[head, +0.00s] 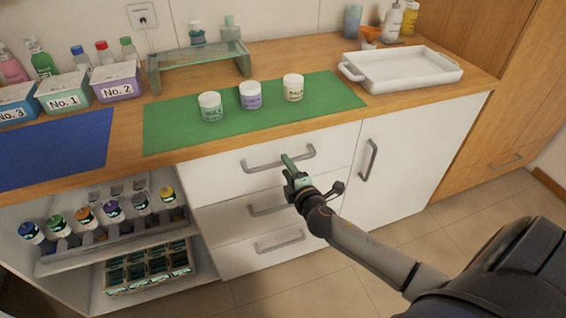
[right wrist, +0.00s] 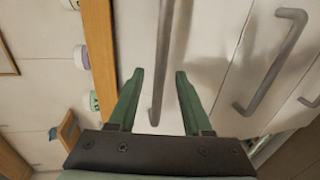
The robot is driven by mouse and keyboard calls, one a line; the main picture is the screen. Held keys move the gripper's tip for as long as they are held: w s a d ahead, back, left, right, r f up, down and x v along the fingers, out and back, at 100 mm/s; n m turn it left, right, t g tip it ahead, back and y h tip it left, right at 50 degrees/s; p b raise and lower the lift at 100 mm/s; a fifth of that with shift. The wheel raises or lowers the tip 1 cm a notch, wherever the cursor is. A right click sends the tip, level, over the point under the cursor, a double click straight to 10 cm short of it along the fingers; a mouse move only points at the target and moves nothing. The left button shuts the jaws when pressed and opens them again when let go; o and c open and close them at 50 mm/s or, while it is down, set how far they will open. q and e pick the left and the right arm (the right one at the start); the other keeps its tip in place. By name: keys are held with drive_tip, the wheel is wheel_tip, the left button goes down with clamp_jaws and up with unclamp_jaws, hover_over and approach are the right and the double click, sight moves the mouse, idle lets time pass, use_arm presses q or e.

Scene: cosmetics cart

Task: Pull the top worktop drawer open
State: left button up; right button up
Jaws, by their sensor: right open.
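The top worktop drawer (head: 225,182) is a white front under the wooden worktop, and it looks closed. Its grey bar handle (head: 257,167) runs across the front. My right gripper (head: 288,163) has green fingers and is in front of this handle. In the right wrist view, the open fingers (right wrist: 159,75) lie on either side of the handle bar (right wrist: 160,95), with gaps on both sides. I cannot tell how deep the bar sits between the fingertips. My left gripper is not in view.
Two lower drawers with handles (head: 280,241) are below, and a cupboard door with a vertical handle (head: 369,160) is to the right. Several jars stand on the green mat (head: 170,127). A white tray (head: 405,78) stands at right. Open shelves with bottles are at left.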

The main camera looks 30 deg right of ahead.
drive_tip(key=shift+x, duration=1.65)
drive_tip(key=shift+c, duration=0.2)
clamp_jaws()
